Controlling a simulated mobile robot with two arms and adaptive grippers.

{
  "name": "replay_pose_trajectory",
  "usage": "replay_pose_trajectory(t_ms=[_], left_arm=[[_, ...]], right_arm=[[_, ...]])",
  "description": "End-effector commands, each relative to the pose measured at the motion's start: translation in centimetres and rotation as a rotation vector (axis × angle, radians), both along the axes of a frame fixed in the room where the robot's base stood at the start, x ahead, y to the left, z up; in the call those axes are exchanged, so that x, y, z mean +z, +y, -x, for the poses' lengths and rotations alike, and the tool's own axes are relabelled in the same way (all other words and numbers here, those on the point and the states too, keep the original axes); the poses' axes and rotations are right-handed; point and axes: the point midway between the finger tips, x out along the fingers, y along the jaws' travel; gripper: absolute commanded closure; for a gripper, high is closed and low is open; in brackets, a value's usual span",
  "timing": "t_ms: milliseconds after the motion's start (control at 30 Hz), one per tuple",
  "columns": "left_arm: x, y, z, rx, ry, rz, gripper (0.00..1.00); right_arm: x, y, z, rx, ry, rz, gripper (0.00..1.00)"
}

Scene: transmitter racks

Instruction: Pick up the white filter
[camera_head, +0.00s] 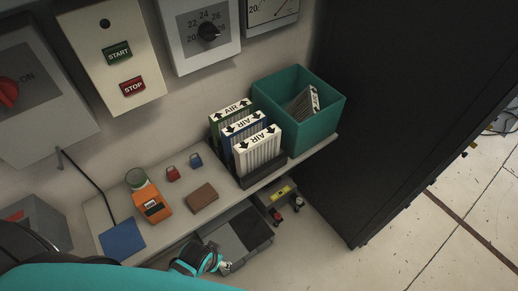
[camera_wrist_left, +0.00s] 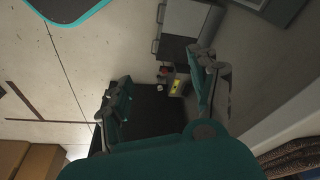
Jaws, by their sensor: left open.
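The white filter (camera_head: 258,150) stands upright in the front slot of a dark rack (camera_head: 262,176) on the shelf, its top marked AIR with arrows. A blue filter (camera_head: 240,130) and a green filter (camera_head: 222,115) stand behind it. My left gripper (camera_head: 205,260) shows at the bottom of the head view, below and in front of the shelf, apart from the filters. In the left wrist view the left gripper (camera_wrist_left: 160,95) has its fingers spread with nothing between them. The filters cannot be made out there. My right gripper is in neither view.
A teal bin (camera_head: 292,136) holding another filter (camera_head: 304,104) stands right of the rack. On the shelf (camera_head: 190,222) lie an orange meter (camera_head: 150,203), a brown block (camera_head: 201,197), small red and blue padlocks and a blue pad (camera_head: 122,240). A black cabinet (camera_head: 400,100) stands right.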

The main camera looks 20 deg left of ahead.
Motion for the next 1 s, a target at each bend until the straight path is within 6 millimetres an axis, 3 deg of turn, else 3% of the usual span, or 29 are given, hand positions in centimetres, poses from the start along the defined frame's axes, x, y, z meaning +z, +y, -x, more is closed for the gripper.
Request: replay_pose_trajectory(t_ms=[33,267,433,633,800,1000], left_arm=[[2.9,-0.1,-0.9,-0.002,-0.025,0.003,0.38],[13.1,-1.0,-5.1,-0.036,-0.164,0.029,0.38],[20.0,-3.3,-10.4,-0.115,-0.379,0.093,0.38],[23.4,-5.9,-15.4,-0.207,-0.598,0.197,0.38],[25.2,-6.8,-19.1,-0.281,-0.768,0.294,0.38],[27.1,-4.3,-23.6,-0.366,-0.982,0.430,0.38]], right_arm=[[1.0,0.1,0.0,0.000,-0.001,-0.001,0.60],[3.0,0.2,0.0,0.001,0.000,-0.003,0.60],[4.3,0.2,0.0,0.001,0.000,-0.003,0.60],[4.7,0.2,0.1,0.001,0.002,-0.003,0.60],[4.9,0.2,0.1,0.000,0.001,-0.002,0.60],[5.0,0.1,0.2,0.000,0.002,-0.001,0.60]])
